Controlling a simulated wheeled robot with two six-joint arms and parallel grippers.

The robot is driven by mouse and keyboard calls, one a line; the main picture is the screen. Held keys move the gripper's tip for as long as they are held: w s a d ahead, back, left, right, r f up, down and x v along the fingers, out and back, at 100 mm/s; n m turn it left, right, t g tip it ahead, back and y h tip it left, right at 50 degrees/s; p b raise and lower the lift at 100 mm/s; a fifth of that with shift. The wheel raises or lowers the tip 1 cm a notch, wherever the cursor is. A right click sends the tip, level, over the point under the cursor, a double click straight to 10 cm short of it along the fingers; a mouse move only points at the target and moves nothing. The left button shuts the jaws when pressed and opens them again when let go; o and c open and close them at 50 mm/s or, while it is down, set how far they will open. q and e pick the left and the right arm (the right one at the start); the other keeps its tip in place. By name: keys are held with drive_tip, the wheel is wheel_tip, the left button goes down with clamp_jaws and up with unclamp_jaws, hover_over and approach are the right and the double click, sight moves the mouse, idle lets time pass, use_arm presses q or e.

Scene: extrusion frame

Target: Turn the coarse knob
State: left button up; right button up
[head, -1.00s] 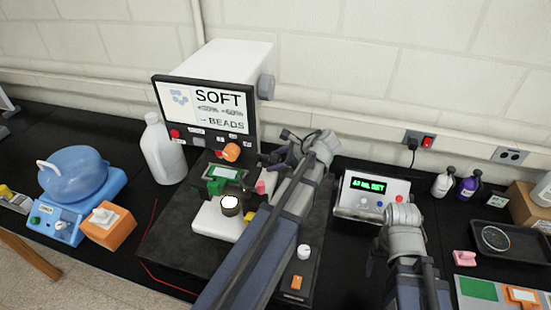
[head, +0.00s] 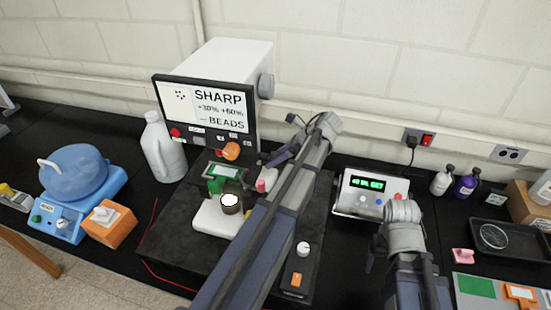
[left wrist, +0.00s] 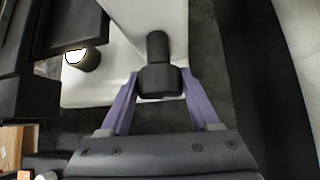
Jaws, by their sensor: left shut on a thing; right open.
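The dark stepped knob (left wrist: 158,80), which I take as the coarse knob, sticks out from a white microscope body in the left wrist view. My left gripper (left wrist: 157,85) has its purple fingers on both sides of the knob's wide part and is shut on it. In the head view my left gripper (head: 276,162) is at the right side of the microscope (head: 212,218), and the knob is hidden there. The screen (head: 207,106) reads SHARP, with BEADS below. My right gripper (head: 372,256) is open at the right, its fingers mostly hidden.
A white jug (head: 163,148) stands left of the microscope. A box with a green display (head: 365,194) stands to the right. Bottles (head: 466,186) and a black tray (head: 505,243) are at far right.

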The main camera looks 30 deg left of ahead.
use_arm(q)
drive_tip(key=o, duration=1.3)
drive_tip(key=shift+o, duration=0.2)
drive_tip(key=p+v, duration=0.5)
drive_tip(key=v, duration=0.2)
drive_tip(key=shift+d+r, duration=0.25)
drive_tip(key=shift+r, duration=0.1)
idle(0.4)
